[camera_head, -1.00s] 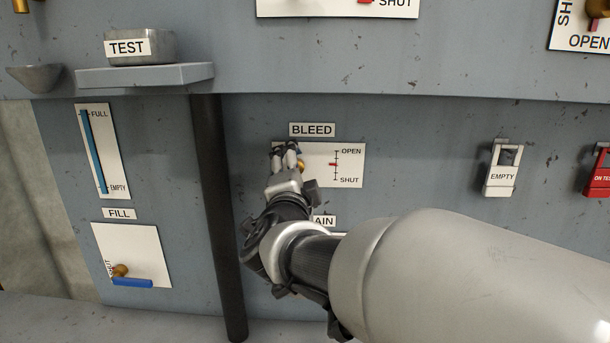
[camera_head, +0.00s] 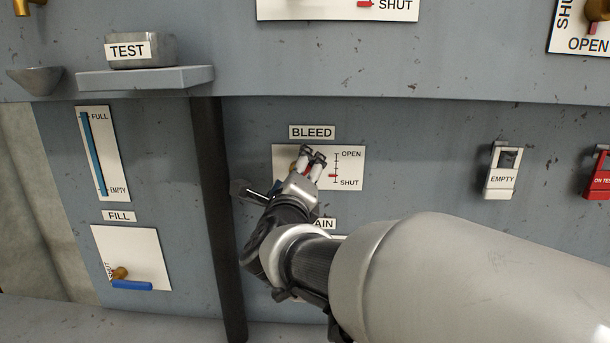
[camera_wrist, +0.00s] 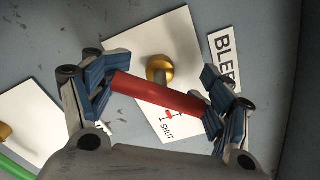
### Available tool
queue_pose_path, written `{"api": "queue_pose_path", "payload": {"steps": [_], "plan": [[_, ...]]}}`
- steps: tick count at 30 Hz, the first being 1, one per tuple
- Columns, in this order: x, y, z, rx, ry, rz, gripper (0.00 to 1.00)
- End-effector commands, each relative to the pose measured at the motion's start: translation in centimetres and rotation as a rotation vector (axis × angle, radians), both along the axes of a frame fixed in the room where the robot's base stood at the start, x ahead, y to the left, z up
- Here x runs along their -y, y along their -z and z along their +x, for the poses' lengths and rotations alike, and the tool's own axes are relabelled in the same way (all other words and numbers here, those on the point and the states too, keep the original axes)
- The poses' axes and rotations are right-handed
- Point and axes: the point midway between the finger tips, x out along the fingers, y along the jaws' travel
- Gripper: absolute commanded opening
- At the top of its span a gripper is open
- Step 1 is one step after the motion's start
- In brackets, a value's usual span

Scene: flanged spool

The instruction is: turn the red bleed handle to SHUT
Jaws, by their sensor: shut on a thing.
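The red bleed handle (camera_wrist: 155,92) spans between my gripper's finger pads in the wrist view, in front of its brass hub (camera_wrist: 160,68). My gripper (camera_wrist: 164,93) is shut on it. In the head view my gripper (camera_head: 312,158) is at the white BLEED plate (camera_head: 355,152), hiding the handle. The red pointer (camera_head: 334,175) on the plate's scale stands near SHUT, slightly above that word's level.
The BLEED label (camera_head: 312,132) is above the plate. A dark vertical pipe (camera_head: 213,200) stands to the left. A FILL plate with a blue handle (camera_head: 132,285) is at lower left. A partly covered plate lies below my gripper.

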Motion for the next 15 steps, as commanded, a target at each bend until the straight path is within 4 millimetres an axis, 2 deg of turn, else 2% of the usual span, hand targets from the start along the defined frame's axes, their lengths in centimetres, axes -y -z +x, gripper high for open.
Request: {"api": "queue_pose_path", "payload": {"steps": [15], "plan": [[0.05, -0.26, 0.01, 0.022, 0.001, 0.483, 0.49]]}}
